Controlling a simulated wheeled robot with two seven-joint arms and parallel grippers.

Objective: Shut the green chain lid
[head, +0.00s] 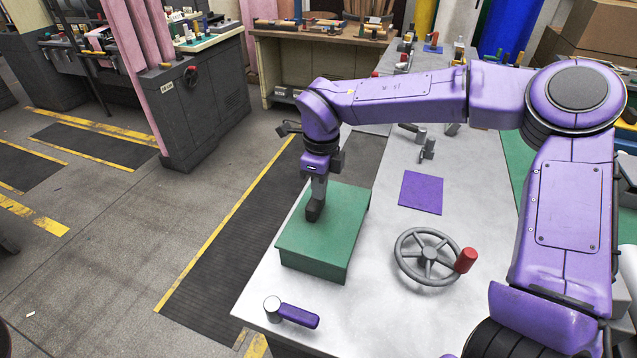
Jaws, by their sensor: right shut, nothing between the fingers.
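The green chain lid (345,222) is the flat top of a green box on the near left part of the metal table. It lies level and looks shut, with its front side (312,264) below it. My right gripper (314,212) points down at the lid's left part, its fingers together and empty. The fingertips are at or just above the lid; I cannot tell if they touch it. They hide a small patch of the lid. My left gripper does not show.
A grey handwheel with a red knob (428,257) stands right of the box. A purple-handled lever (292,313) is at the table's near left corner. A flat purple square (421,193) lies behind the wheel. Small clamps (427,150) stand farther back on the metal table (385,300).

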